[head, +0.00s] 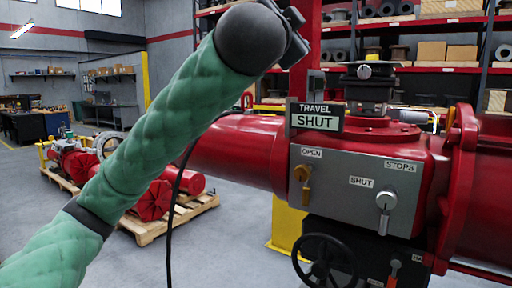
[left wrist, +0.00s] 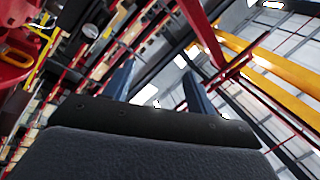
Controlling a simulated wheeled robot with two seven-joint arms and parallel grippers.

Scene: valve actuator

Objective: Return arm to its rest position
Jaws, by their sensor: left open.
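My left arm (head: 150,145), in a green padded sleeve, comes in from the lower left of the head view and reaches up to the top middle. Its gripper's fingers cannot be made out there. In the left wrist view my left gripper (left wrist: 158,85) has its two blue fingers apart, with nothing between them. The sign above (head: 315,121) reads TRAVEL SHUT. My right gripper is not in view.
A black handwheel (head: 325,262) and an orange-red lever (head: 393,272) sit below the panel. A wooden pallet (head: 150,232) with red parts lies on the floor behind my arm. Loaded shelves (head: 420,70) stand behind the actuator. Grey floor is open at lower middle.

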